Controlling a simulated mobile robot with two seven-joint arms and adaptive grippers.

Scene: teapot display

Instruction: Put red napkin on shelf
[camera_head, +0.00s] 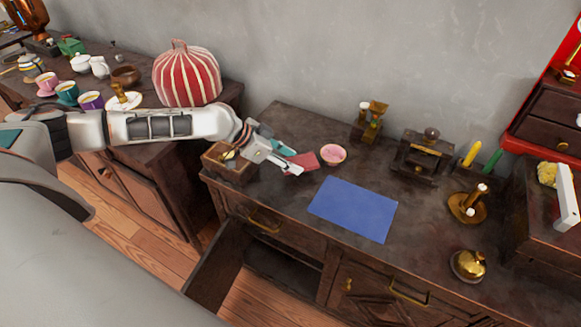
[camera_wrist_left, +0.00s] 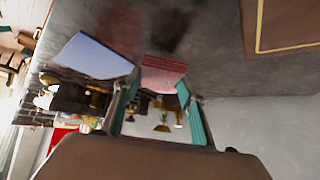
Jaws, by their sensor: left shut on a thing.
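The red napkin (camera_head: 305,160) is a small flat red piece at my left gripper's fingertips, over the dark sideboard. My left gripper (camera_head: 290,162) reaches in from the left and is shut on it. In the left wrist view the napkin (camera_wrist_left: 163,74) shows between the two teal finger pads. Whether it touches the sideboard top is hard to tell. A red-framed wooden shelf unit (camera_head: 512,146) is at the right edge, only partly in view. My right gripper is not in view.
A blue cloth (camera_head: 352,208) lies flat on the sideboard, near a pink-topped dish (camera_head: 333,154). A wooden box (camera_head: 229,166) is beneath the left wrist. Candles and a brass bell (camera_head: 468,265) stand at the right.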

